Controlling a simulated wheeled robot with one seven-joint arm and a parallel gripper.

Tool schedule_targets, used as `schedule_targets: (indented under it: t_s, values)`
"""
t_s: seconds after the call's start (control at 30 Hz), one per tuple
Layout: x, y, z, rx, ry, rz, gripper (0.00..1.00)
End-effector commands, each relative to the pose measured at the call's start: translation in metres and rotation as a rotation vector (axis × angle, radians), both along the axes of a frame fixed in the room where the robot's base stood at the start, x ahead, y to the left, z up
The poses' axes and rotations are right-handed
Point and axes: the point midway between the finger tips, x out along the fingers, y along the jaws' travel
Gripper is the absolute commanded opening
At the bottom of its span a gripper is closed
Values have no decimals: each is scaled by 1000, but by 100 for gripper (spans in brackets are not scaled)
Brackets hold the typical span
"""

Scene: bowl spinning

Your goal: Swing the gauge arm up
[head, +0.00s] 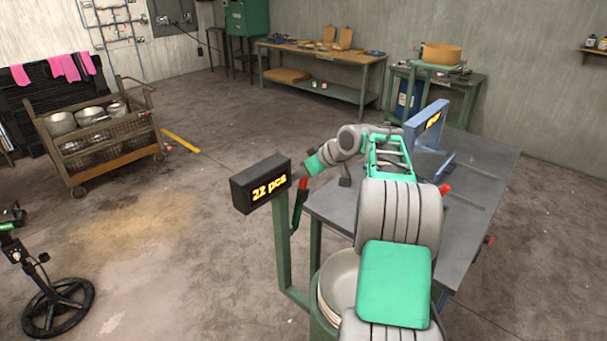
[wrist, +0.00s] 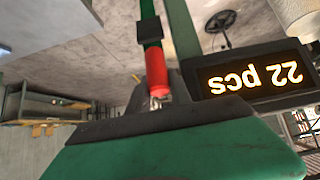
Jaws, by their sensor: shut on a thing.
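The gauge arm is a slim dark-green bar with a red grip (head: 302,184) beside the green post of the black counter display (head: 262,184). In the wrist view the red grip (wrist: 157,72) stands at the dark fingertips, with a black block (wrist: 150,30) and green bar beyond it. My gripper (wrist: 160,98) is shut on the red grip; its fingers hide the grip's lower end. The display reads "22 pcs" and shows upside down in the wrist view (wrist: 252,80).
A stack of pale bowls (head: 340,275) stands in a green holder by the post, partly behind my arm. The grey table (head: 480,185) lies right, with a blue upright frame (head: 428,130). A bowl cart (head: 100,150) stands far left. The floor between is open.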

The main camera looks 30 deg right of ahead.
Motion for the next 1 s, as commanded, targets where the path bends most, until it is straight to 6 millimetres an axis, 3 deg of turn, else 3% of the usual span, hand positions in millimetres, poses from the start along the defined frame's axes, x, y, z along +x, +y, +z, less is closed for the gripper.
schedule_targets:
  t_s: [1.0]
  values:
    - [30,11,5,0,0,1,0]
